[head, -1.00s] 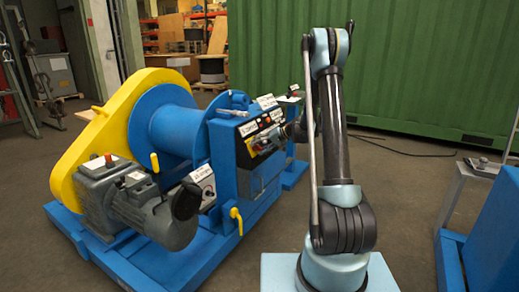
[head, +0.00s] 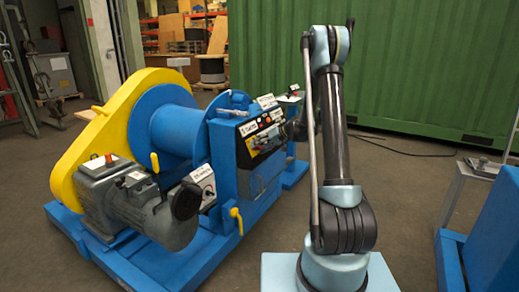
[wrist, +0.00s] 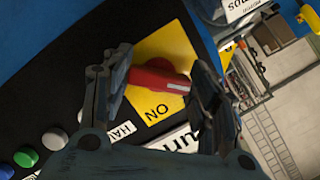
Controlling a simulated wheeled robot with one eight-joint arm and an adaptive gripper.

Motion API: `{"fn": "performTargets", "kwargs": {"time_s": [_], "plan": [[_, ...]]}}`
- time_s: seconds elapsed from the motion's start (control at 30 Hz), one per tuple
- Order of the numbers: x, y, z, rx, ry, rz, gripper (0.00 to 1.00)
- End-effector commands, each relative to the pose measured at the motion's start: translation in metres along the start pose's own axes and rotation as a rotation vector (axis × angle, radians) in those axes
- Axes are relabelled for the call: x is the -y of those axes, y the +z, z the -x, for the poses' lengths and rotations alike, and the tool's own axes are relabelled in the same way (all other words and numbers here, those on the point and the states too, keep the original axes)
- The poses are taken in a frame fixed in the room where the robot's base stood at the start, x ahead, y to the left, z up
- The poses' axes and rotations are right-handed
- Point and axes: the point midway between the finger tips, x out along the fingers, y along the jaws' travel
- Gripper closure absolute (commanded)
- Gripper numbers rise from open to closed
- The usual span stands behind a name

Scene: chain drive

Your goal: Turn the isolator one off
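The isolator is a red rotary handle (wrist: 158,79) on a yellow plate (wrist: 172,45) on the black panel. In the wrist view the word "ON" shows on the plate beside the handle. My gripper (wrist: 158,85) is open, with one finger at each end of the red handle. Whether either finger touches it I cannot tell.
A green button (wrist: 25,157) and other round buttons sit on the panel, left of my gripper in the wrist view. A blue winch drum (head: 172,135) with a yellow guard (head: 75,150) and grey motor (head: 165,215) stands left. A green container (head: 430,70) is behind.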

Motion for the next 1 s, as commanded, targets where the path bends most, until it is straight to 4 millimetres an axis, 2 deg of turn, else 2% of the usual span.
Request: {"fn": "performTargets", "kwargs": {"time_s": [0.03, 0.1, 0.43, 0.57, 0.67, 1.0], "plan": [[-0.002, -0.001, 0.001, -0.002, 0.004, 0.0, 0.37], [-0.002, -0.001, 0.0, -0.002, 0.003, 0.0, 0.26], [-0.001, -0.001, 0.001, -0.002, 0.001, -0.001, 0.26], [-0.001, -0.001, 0.007, -0.003, 0.002, -0.001, 0.26], [-0.002, -0.001, 0.02, -0.004, 0.003, -0.002, 0.26], [-0.002, -0.001, 0.084, -0.003, 0.003, -0.003, 0.26]]}}
